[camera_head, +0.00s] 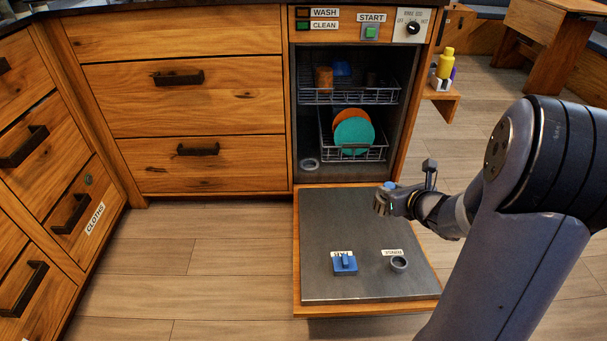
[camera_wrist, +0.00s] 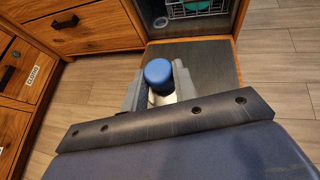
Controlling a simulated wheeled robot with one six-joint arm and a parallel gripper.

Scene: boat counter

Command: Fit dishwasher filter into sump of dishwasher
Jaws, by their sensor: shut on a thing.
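The dishwasher filter, a cylinder with a blue cap and a pale body, is held between the fingers of my gripper (camera_wrist: 160,88). Its blue cap (camera_wrist: 159,72) shows in the wrist view, and as a small blue spot (camera_head: 389,185) in the head view. In the head view my gripper (camera_head: 382,203) is above the right side of the open dishwasher door (camera_head: 325,220). The sump (camera_head: 309,164) is a pale ring at the front left of the dishwasher floor. It also shows near the top of the wrist view (camera_wrist: 160,22). The filter is apart from it.
A lower rack (camera_head: 375,154) with an orange and a teal plate and an upper rack (camera_head: 318,97) stand pulled in. The door bears a blue tablet flap (camera_head: 345,263) and a round rinse cup (camera_head: 398,263). Wooden drawers (camera_head: 200,90) are at left.

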